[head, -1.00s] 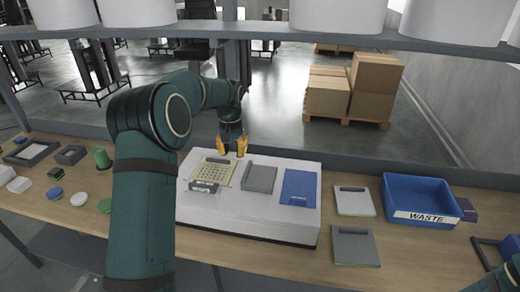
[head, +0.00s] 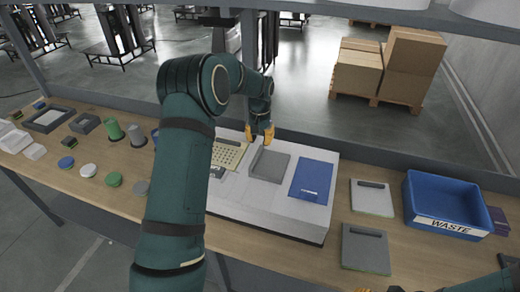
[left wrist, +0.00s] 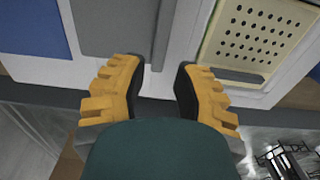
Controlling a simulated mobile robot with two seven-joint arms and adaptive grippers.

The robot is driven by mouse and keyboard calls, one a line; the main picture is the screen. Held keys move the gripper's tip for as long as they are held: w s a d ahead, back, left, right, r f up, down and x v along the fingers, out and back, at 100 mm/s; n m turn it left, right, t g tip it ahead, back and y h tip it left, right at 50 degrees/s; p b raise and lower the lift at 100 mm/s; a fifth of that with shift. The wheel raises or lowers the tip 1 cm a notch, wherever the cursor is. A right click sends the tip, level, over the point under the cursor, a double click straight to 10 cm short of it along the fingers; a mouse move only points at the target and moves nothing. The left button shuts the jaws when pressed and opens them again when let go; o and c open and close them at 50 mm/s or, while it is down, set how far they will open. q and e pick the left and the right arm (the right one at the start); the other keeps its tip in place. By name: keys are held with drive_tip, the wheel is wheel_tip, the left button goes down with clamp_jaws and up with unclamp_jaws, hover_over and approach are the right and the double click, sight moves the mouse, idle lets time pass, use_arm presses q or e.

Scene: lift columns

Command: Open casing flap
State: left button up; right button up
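A white casing (head: 322,212) lies on the bench. Its top carries a beige perforated panel (head: 229,153), a grey flap (head: 270,167) with a raised strip along its left edge, and a blue panel (head: 315,179). The grey flap looks flat. My left gripper (head: 260,134) is at the casing's far edge, behind the grey flap. In the left wrist view the yellow fingers (left wrist: 160,90) are apart with nothing gripped, and the grey flap (left wrist: 112,25) lies just beyond them. Only small yellow tips of my right gripper (head: 378,290) show at the bottom edge.
Right of the casing lie two grey plates (head: 372,197) (head: 366,249) and a blue WASTE bin (head: 447,203). Several coloured discs, green and grey cylinders and trays stand on the left of the bench (head: 110,200). A grey shelf beam (head: 300,7) crosses above.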

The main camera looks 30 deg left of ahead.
sight(260, 149)
use_arm(q)
drive_tip(key=shift+f, duration=2.6)
drive_tip(key=shift+c, duration=0.3)
clamp_jaws()
